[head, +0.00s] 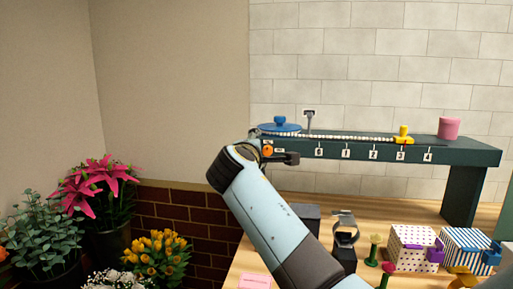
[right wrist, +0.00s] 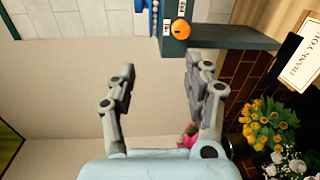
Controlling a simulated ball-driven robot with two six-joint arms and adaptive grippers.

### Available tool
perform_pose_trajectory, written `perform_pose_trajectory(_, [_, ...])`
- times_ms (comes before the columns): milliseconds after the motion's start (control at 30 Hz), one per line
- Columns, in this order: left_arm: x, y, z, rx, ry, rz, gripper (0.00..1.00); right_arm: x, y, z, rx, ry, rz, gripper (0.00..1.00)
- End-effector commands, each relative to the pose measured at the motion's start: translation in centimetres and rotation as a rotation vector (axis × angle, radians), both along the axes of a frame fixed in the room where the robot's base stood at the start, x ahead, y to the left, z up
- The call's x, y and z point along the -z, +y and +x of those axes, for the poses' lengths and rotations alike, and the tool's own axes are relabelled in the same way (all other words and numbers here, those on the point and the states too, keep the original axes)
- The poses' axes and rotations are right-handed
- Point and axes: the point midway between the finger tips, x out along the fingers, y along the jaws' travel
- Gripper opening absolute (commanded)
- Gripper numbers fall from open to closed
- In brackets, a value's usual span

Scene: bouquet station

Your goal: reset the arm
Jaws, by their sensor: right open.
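My right arm (head: 262,212) reaches up from the lower right of the head view to the left end of the dark green shelf (head: 375,152). My right gripper (right wrist: 160,72) is open in the right wrist view, with its two fingers apart and nothing between them. In the head view only a dark part of it (head: 289,158) shows beside the wrist, just in front of the shelf's left end. An orange round knob (head: 268,151) on that shelf end is close by; it also shows above the right finger in the wrist view (right wrist: 181,29). My left gripper is in neither view.
Patterned boxes (head: 412,250) and a black stand (head: 344,240) crowd the wooden table. Potted flowers (head: 155,250) stand at left. The plain wall area is clear.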

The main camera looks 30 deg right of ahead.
Motion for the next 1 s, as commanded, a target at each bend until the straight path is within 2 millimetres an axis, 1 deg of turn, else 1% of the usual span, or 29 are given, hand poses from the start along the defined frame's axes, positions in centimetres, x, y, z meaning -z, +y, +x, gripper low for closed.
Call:
perform_pose_trajectory(333, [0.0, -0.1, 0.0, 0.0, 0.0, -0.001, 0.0, 0.1, 0.0, -0.1, 0.0, -0.001, 0.002, 0.52])
perform_pose_trajectory(400, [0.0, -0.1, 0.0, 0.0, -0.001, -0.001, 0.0, 0.7, -0.1, -0.6, 0.006, -0.001, 0.024, 0.52])
perform_pose_trajectory(467, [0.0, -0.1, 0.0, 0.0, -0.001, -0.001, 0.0, 2.1, -0.4, -1.8, 0.014, -0.001, 0.077, 0.52])
perform_pose_trajectory(567, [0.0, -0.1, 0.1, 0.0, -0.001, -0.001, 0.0, 6.1, -0.7, -5.6, 0.045, -0.002, 0.245, 0.52])
perform_pose_trajectory(600, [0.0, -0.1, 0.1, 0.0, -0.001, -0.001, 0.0, 8.2, -0.8, -7.8, 0.064, 0.0, 0.338, 0.52])
perform_pose_trajectory(667, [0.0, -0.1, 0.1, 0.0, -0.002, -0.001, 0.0, 11.3, -0.4, -11.6, 0.099, 0.008, 0.495, 0.52])
perform_pose_trajectory(700, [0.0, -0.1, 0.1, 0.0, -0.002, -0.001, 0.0, 13.2, 0.1, -14.3, 0.124, 0.016, 0.601, 0.52])
perform_pose_trajectory(733, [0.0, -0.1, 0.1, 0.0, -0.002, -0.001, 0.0, 14.3, 0.5, -16.1, 0.143, 0.024, 0.674, 0.52])
perform_pose_trajectory(800, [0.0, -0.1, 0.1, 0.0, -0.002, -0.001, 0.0, 16.4, 1.7, -20.0, 0.184, 0.049, 0.819, 0.52])
perform_pose_trajectory(833, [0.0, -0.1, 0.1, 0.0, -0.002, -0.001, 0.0, 17.1, 2.3, -21.4, 0.199, 0.061, 0.871, 0.52])
perform_pose_trajectory(900, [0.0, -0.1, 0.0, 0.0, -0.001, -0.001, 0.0, 18.2, 3.5, -24.4, 0.233, 0.088, 0.976, 0.52])
perform_pose_trajectory(1000, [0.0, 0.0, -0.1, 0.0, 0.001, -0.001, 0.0, 19.1, 5.1, -28.0, 0.274, 0.131, 1.092, 0.52])
